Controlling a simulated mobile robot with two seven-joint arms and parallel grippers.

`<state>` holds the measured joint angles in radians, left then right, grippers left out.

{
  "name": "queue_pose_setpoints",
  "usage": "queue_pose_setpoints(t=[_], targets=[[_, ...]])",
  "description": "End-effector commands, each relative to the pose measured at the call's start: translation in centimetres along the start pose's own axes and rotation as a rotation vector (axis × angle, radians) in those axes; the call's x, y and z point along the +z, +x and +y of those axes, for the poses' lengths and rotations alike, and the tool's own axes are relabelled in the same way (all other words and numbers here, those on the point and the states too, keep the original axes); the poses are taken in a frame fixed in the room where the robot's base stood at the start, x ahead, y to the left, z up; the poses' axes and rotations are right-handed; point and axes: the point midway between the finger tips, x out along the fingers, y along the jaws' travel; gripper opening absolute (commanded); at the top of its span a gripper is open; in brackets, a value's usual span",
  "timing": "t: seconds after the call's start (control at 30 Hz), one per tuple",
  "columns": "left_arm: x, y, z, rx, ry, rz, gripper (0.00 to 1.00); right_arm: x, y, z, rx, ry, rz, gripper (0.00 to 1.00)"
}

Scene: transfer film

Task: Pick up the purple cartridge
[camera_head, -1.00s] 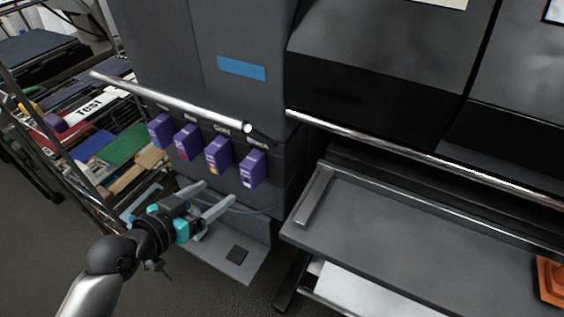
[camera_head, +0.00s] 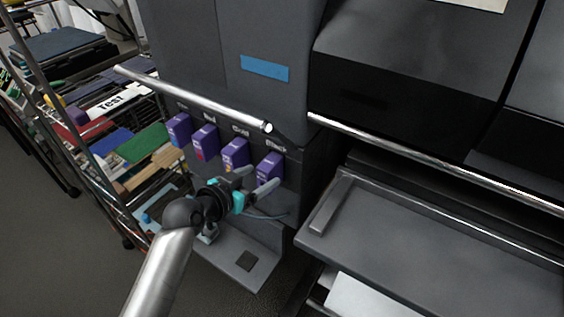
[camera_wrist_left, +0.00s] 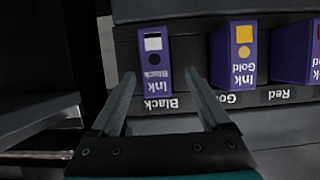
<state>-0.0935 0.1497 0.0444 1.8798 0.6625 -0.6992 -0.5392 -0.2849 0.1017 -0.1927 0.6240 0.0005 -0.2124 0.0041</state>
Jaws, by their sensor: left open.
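Several purple ink cartridges stand in a row in slots on the front of the dark grey printer. The black-ink cartridge (camera_head: 270,166) is the rightmost in the head view. The gold-ink cartridge (camera_head: 235,154), the red-ink cartridge (camera_head: 204,141) and another purple cartridge (camera_head: 178,129) stand to its left. My left gripper (camera_head: 259,181) is open and empty, in front of the row near the black-ink cartridge. In the left wrist view the black-ink cartridge (camera_wrist_left: 155,62) lies ahead, between the lines of my open fingers (camera_wrist_left: 160,98); the gold-ink cartridge (camera_wrist_left: 234,55) is right of them. My right gripper is not in view.
A metal bar (camera_head: 195,97) sticks out above the cartridges. A grey shelf (camera_head: 232,262) lies below them. A wide printer tray (camera_head: 430,232) is to the right. A rack (camera_head: 110,125) with colored items and a "Test" label stands at left.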

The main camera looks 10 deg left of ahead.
Motion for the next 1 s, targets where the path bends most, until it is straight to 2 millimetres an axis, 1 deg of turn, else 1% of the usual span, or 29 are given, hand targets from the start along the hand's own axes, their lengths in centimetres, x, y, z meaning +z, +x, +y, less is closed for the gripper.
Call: queue_pose_setpoints(t=[0.03,0.1,0.2,0.3,0.6,1.0], targets=[[0.0,0.9,0.2,0.002,-0.004,0.004,0.8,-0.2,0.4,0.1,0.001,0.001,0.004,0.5],[0.0,2.0,0.4,0.001,-0.006,0.005,0.8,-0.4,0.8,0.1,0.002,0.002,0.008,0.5],[0.1,3.3,0.4,0.0,-0.004,0.002,0.8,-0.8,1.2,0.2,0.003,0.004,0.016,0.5],[0.1,4.1,0.4,0.0,-0.002,0.001,0.8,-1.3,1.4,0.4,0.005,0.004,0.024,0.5],[0.0,4.3,0.4,0.0,-0.001,0.001,0.79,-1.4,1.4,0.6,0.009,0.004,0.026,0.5],[0.0,4.3,0.4,0.0,-0.001,0.001,0.34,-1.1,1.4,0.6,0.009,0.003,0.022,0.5]])
